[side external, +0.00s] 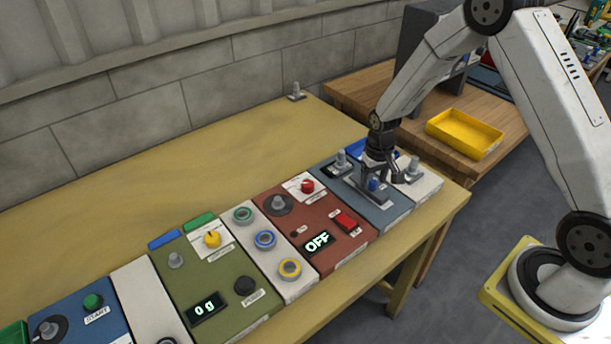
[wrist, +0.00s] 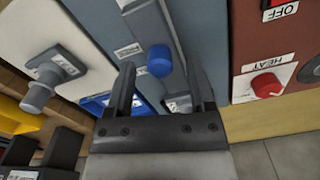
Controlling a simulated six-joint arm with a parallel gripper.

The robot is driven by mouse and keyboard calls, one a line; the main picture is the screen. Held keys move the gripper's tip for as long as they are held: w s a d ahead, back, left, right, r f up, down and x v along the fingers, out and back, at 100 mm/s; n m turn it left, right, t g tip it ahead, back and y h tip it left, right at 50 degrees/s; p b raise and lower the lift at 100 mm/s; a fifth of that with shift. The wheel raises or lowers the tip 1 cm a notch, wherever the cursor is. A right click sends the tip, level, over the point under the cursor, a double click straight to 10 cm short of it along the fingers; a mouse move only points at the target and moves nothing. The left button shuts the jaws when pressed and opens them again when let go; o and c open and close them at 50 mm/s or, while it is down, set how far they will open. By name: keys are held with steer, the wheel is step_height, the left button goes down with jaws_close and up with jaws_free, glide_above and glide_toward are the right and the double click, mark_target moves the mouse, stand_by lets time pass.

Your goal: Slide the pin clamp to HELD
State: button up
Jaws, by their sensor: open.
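The pin clamp appears to be the grey slide with a blue knob (side external: 373,184) on the blue-grey panel (side external: 395,213) in the side view. In the wrist view the blue knob (wrist: 160,62) stands on a long grey track (wrist: 152,22). My gripper (side external: 382,176) is low over this panel, close to the knob. In the wrist view my gripper (wrist: 158,66) is open, with one finger on each side of the knob and visible gaps. Small labels by the track are too small to read, so the clamp's marked position cannot be told.
A white panel with a grey knob (side external: 413,168) is close on the right. A red-brown panel with an OFF display (side external: 318,242) is on the left. A yellow tray (side external: 464,134) is farther right.

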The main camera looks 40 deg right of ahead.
steer(key=shift+f, duration=0.35)
jaws_close()
stand_by(1.3)
